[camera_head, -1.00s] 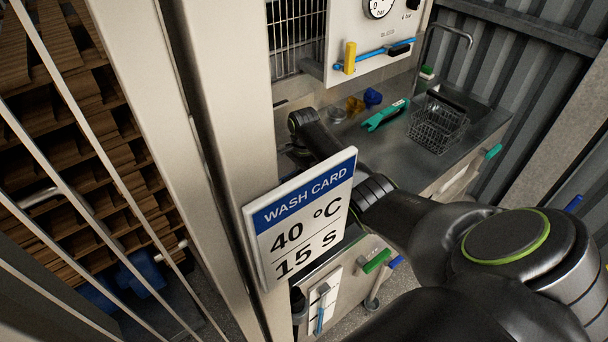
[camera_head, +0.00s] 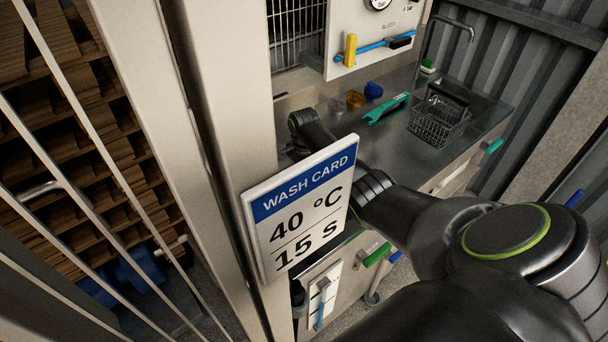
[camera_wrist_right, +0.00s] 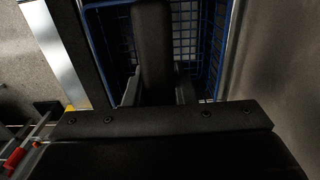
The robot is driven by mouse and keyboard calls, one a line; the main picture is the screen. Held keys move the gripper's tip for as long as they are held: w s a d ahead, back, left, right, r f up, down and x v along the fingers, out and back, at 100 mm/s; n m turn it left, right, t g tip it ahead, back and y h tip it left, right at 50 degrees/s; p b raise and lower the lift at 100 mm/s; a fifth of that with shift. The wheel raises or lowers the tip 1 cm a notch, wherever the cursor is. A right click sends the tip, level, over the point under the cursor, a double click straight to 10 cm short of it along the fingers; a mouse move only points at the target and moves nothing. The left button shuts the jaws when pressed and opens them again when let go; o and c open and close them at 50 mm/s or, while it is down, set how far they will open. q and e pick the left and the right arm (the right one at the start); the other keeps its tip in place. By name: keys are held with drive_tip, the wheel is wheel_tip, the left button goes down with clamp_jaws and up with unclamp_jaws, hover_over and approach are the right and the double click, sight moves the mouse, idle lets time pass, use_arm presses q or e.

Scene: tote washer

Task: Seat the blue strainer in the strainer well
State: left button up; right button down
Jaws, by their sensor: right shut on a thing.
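The blue strainer (camera_wrist_right: 213,40) shows in the right wrist view as a mesh basket with blue rim wires, just beyond my right gripper (camera_wrist_right: 158,90). The gripper is shut at a dark upright bar in front of the mesh, which appears to be the strainer's handle. The strainer's lower part is hidden. In the head view my right arm reaches in from the right, and its gripper end is hidden behind the wash card and the post. The strainer and the strainer well cannot be made out in the head view. My left gripper is not in view.
The white wash card (camera_head: 300,207) and a pale post (camera_head: 225,130) block the head view. On the steel counter (camera_head: 400,145) are a wire basket (camera_head: 438,122), a green tool (camera_head: 386,109) and a blue piece (camera_head: 373,90). A barred gate stands at left.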

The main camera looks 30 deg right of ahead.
drive_tip(key=shift+f+b, duration=0.85)
drive_tip(key=shift+f, duration=0.75)
drive_tip(key=shift+f, duration=0.1)
drive_tip(key=shift+f+b, duration=1.1)
drive_tip(key=shift+f, duration=0.4)
drive_tip(key=shift+f+b, duration=1.1)
drive_tip(key=shift+f, duration=0.45)
